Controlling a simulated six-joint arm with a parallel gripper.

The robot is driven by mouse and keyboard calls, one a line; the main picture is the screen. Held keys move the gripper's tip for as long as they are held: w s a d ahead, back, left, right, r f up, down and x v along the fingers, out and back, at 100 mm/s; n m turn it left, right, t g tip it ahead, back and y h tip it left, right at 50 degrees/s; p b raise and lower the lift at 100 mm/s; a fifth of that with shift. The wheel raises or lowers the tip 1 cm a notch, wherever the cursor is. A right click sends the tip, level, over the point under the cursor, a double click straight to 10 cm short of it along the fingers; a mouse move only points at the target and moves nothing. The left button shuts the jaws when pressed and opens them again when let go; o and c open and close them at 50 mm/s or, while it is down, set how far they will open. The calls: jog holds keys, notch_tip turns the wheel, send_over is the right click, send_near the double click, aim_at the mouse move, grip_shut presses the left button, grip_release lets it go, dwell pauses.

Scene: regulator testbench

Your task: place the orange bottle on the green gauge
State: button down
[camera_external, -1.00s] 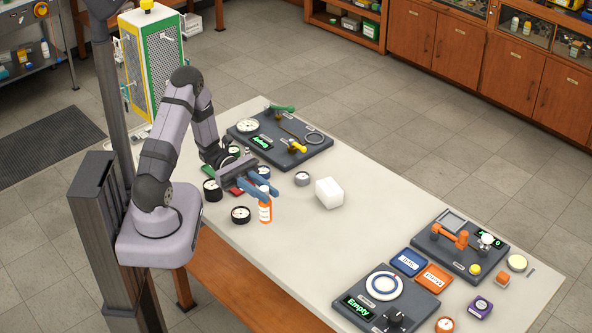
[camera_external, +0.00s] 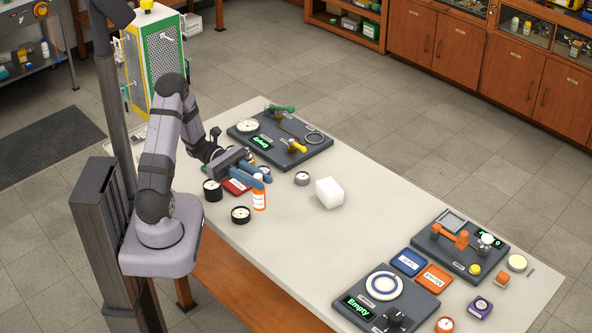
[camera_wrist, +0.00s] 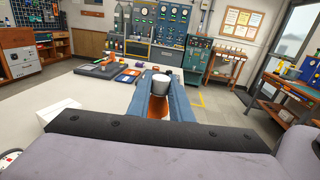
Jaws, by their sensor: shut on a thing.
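The orange bottle (camera_external: 259,202) has a white label and a white cap. It is upright, held between the blue fingers of my gripper (camera_external: 256,176), which is shut on it. The wrist view shows its white cap (camera_wrist: 161,83) between the two fingers (camera_wrist: 160,100). Whether its base touches the table is hard to tell. No gauge is clearly green; the area behind and under my gripper is partly hidden. A black-rimmed gauge (camera_external: 212,191) and another black-rimmed gauge (camera_external: 241,214) stand left of and in front of the bottle.
A grey gauge (camera_external: 302,178) and a white block (camera_external: 329,193) stand to the right. A dark valve panel (camera_external: 290,142) lies behind. The table's middle is clear toward the blue tray (camera_external: 409,262).

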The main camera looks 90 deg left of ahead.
jog(key=s+a+r+n+y+b, duration=0.2)
jog(key=s+a+r+n+y, duration=0.15)
jog(key=a+n+y, duration=0.7)
jog(key=s+a+r+n+y+b, duration=0.35)
jog(key=a+y, duration=0.75)
jog(key=a, duration=0.9)
jog(key=s+a+f+n+g+y+p, duration=0.2)
jog(key=s+a+n+g+y, duration=0.2)
jog(key=s+a+n+g, duration=0.15)
notch_tip(320, 180, down, 6)
jog(key=shift+a+m+t+p, duration=0.25)
jog(key=shift+m+t+p, duration=0.1)
jog(key=shift+t, duration=0.1)
jog(key=shift+f, duration=0.15)
jog(key=shift+f, duration=1.95)
